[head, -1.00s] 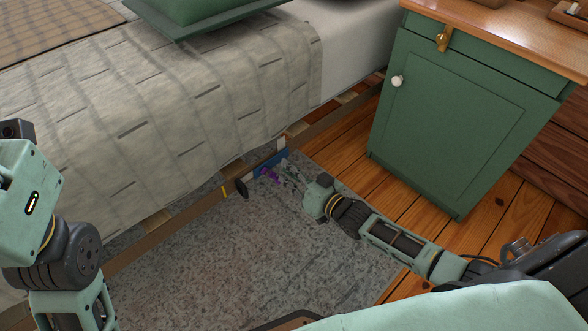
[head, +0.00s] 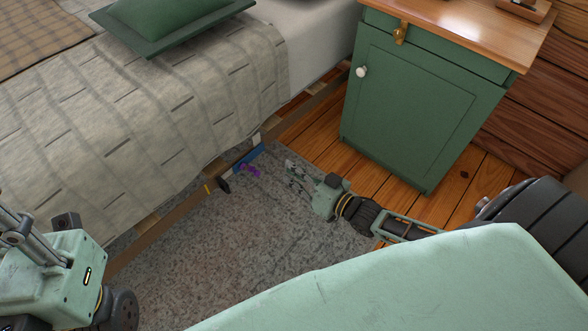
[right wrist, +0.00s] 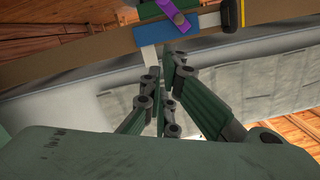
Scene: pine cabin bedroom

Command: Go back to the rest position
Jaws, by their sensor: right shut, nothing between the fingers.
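My right gripper (head: 292,172) is low over the grey rug, near the lower edge of the bed. It is shut and empty; its green fingers (right wrist: 168,92) also show in the right wrist view, close together. A small purple thing (head: 250,170) is at the bed's lower rail by a blue piece (head: 248,155). In the right wrist view the purple thing (right wrist: 172,22) lies across the blue piece, apart from the fingers.
The bed (head: 150,110) with a grey cover fills the left. A green cabinet (head: 420,110) with a wooden top stands at the right. The grey rug (head: 200,250) and the wooden floor (head: 310,130) around my right arm look clear.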

